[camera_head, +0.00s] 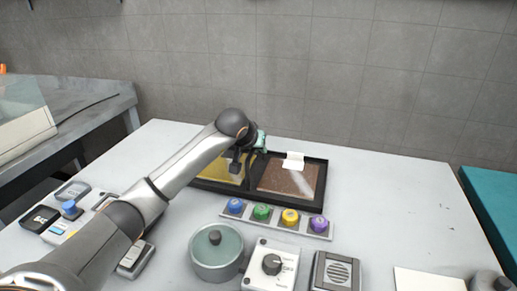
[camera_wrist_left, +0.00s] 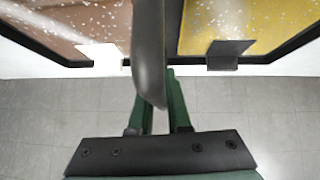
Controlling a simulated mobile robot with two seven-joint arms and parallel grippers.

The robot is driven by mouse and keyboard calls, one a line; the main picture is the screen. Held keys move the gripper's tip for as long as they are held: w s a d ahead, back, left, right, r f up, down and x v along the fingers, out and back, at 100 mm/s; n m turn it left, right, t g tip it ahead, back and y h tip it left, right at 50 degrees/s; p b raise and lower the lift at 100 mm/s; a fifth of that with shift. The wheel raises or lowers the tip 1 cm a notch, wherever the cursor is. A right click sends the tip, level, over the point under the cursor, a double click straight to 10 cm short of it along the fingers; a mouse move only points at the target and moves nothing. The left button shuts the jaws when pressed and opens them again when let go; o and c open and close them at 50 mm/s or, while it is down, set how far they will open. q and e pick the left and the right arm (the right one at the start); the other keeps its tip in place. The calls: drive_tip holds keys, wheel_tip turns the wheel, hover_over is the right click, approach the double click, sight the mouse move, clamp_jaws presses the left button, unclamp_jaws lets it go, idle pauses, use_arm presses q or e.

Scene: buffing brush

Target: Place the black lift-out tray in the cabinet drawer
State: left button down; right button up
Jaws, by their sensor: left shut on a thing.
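The black tray (camera_head: 285,203) lies at the back of the white table, with a yellow section (camera_head: 215,172) on the left and a speckled brown section (camera_head: 290,180) on the right. My left gripper (camera_head: 260,145) is over the tray's middle at its back side. In the left wrist view, its green fingers (camera_wrist_left: 160,90) are shut on a dark curved handle (camera_wrist_left: 150,55) at the divider between the sections. I cannot tell whether the tray touches the table. The fingertips are partly hidden by the handle. No cabinet drawer is visible. My right gripper is not in view.
In front of the tray stand a strip of coloured knobs (camera_head: 275,220), a round lidded pot (camera_head: 216,256), a white dial box (camera_head: 270,266) and a speaker box (camera_head: 336,271). Several small devices (camera_head: 70,192) lie at the left. The table's right side is mostly clear.

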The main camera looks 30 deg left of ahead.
use_arm(q)
drive_tip(key=c, duration=0.9)
unclamp_jaws()
drive_tip(key=shift+o, duration=0.2)
